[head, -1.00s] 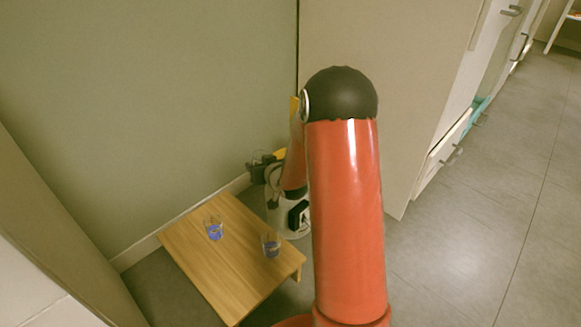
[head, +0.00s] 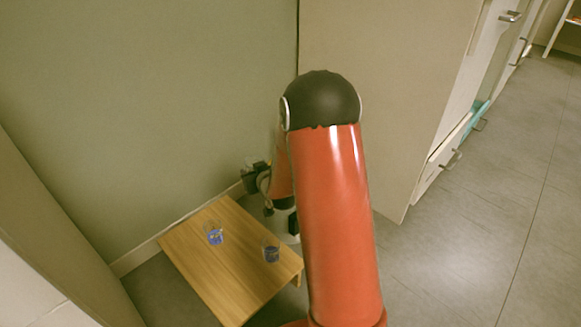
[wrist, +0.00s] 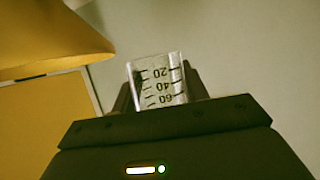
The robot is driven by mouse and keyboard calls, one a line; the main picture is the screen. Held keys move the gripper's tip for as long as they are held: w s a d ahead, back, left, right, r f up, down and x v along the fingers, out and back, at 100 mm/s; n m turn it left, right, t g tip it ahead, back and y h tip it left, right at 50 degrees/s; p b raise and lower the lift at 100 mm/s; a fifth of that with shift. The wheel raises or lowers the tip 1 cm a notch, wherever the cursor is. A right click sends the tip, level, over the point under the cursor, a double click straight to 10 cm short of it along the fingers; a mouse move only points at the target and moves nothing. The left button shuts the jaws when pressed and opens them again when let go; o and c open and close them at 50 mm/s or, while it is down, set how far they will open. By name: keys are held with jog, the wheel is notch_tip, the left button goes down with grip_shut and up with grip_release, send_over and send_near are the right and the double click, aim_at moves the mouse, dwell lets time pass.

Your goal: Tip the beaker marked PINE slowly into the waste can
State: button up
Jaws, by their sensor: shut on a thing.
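In the wrist view a clear beaker (wrist: 172,79) is held between the two dark fingers of my gripper (wrist: 158,88). Its printed marks 20, 40 and 60 show upside down. No PINE label is readable on it. In the head view my gripper (head: 255,176) is a small dark shape beyond the far right part of the low table, in front of the wall; the beaker in it is too small to make out. I cannot pick out the waste can in either view; my arm hides part of the floor.
A tall cabinet (head: 395,130) stands right. Floor (head: 500,220) is open at right. A yellow-orange surface (wrist: 45,35) fills the wrist view's upper left.

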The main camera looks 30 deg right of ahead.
jog(key=shift+s+a+r+p, duration=0.2)
jog(key=shift+a+r, duration=0.8)
jog(key=shift+s+a+r+p, duration=0.15)
jog(key=shift+a+r, duration=0.8)
jog(key=shift+r, duration=0.05)
